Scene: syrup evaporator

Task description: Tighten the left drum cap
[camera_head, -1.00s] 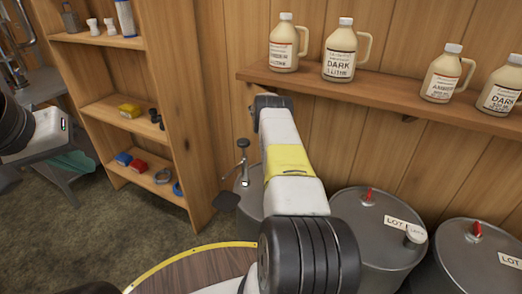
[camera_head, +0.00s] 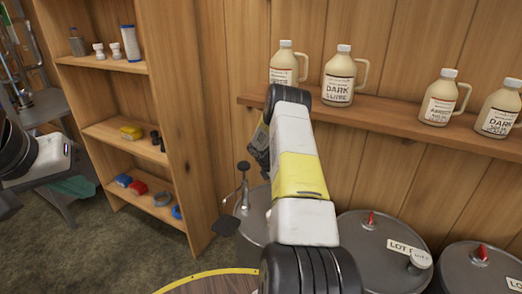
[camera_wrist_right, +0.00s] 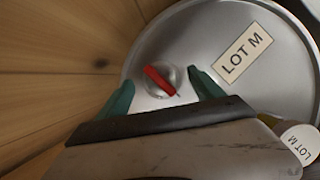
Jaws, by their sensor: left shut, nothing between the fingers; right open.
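The left drum (camera_head: 254,222) stands by the wall, partly hidden behind my right arm in the head view. In the right wrist view its grey lid (camera_wrist_right: 205,45) has a "LOT M" label (camera_wrist_right: 244,53). The drum cap (camera_wrist_right: 160,80), a round silver cap with a red bar across it, sits between the teal fingers of my right gripper (camera_wrist_right: 163,92). The fingers are open, one on each side; I cannot tell whether they touch it. In the head view the right gripper is mostly hidden by my arm. My left gripper (camera_head: 76,187) is shut and empty at the far left.
Another drum (camera_head: 365,262) with a red-barred cap stands to the right, and one more beyond it. A wall shelf (camera_head: 400,125) holds several syrup jugs above the drums. A wooden shelf unit (camera_head: 180,120) stands left. A black-topped post (camera_head: 243,180) rises near the left drum.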

